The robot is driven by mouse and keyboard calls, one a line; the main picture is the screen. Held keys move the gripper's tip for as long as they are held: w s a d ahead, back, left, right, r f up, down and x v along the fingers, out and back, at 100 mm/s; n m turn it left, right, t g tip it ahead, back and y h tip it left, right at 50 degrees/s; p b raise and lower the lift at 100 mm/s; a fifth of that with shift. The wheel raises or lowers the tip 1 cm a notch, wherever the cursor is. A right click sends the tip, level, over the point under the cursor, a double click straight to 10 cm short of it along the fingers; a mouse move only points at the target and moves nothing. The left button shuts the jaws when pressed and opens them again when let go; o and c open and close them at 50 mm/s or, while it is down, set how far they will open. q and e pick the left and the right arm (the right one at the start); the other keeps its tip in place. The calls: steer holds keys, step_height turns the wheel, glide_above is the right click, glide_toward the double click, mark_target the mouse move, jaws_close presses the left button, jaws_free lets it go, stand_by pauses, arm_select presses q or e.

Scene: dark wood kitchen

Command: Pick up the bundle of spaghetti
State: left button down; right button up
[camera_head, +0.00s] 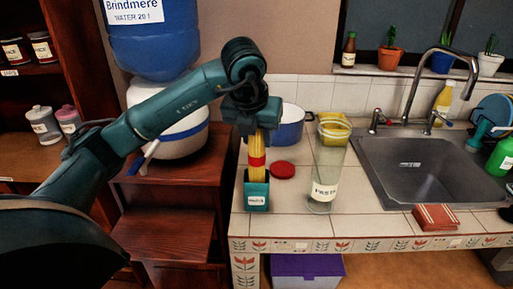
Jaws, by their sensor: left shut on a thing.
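The bundle of spaghetti (257,146) is yellow, with a red band (257,161) around it. It stands upright, its lower end inside a small teal container (257,180) with a white label on the counter's left part. My left gripper (254,125) points down over the bundle and is shut on its upper end. The bundle's top is hidden by the gripper. I cannot tell whether the bundle rests on the container's bottom. My right gripper is not in view.
A tall clear jar (326,172) stands right of the bundle, and a red lid (282,170) lies between them. A blue-and-white pot (291,128) is behind. A water dispenser (160,45) stands left.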

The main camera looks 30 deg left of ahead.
arm_select(q)
step_height(320, 180, up, 14)
steer(key=shift+r+p, duration=0.15)
steer(key=shift+p, duration=0.85)
stand_by(0.3)
